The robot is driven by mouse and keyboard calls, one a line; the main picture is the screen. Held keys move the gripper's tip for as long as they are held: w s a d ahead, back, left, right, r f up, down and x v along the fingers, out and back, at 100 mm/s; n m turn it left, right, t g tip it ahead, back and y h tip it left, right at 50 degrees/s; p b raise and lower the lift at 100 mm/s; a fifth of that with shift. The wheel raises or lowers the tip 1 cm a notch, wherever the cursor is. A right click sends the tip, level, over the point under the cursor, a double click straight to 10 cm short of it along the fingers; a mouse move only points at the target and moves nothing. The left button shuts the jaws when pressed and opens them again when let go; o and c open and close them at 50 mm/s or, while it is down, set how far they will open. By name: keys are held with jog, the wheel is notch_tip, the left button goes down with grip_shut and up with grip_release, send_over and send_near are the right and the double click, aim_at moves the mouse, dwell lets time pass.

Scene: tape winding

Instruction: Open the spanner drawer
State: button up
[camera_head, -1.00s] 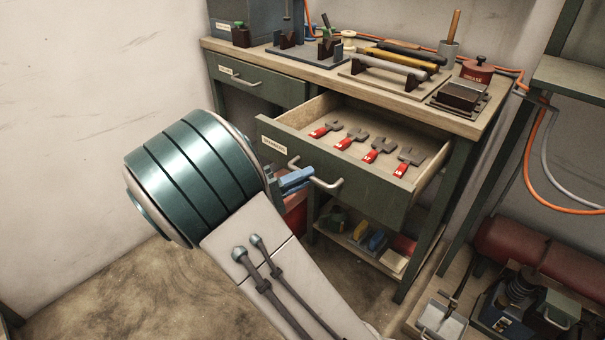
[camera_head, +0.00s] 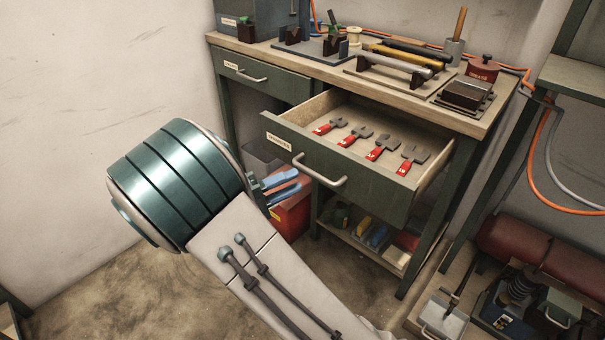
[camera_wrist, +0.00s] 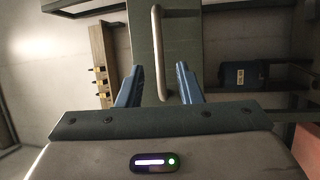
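The spanner drawer (camera_head: 375,182) is pulled out from the bench, its green front facing me with a small pale label at its left end. In the wrist view the handle (camera_wrist: 158,50) appears ahead, in line with the gap between my blue fingers (camera_wrist: 158,84).
A second, shut drawer (camera_head: 262,84) is at the left of the bench. A red box (camera_head: 291,215) stands below, near my gripper. A low shelf lies under the open drawer.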

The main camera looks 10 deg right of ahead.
jog(key=p+v, duration=0.1)
jog(key=v, duration=0.8)
jog(key=shift+a, duration=0.15)
jog(key=s+d+r+g+y+p, duration=0.4)
jog(key=d+r+y+p, duration=0.1)
jog(key=d+r+p, duration=0.2)
jog(key=s+d+r+g+y+p, duration=0.3)
jog(key=s+d+r+y+p, duration=0.1)
jog(key=d+r+y+p, duration=0.3)
jog(key=s+r+t+y+p, duration=0.2)
jog(key=s+r+y+p, duration=0.1)
jog(key=r+p, duration=0.4)
jog(key=s+r+m+t+y+p, duration=0.1)
jog(key=s+r+t+y+p, duration=0.2)
jog(key=r+p, duration=0.5)
notch_tip(320, 180, up, 3)
jog(key=shift+s+d+f+m+t+y, duration=0.1)
jog(key=shift+s+d+m+t+y, duration=0.15)
jog(key=shift+y, duration=0.55)
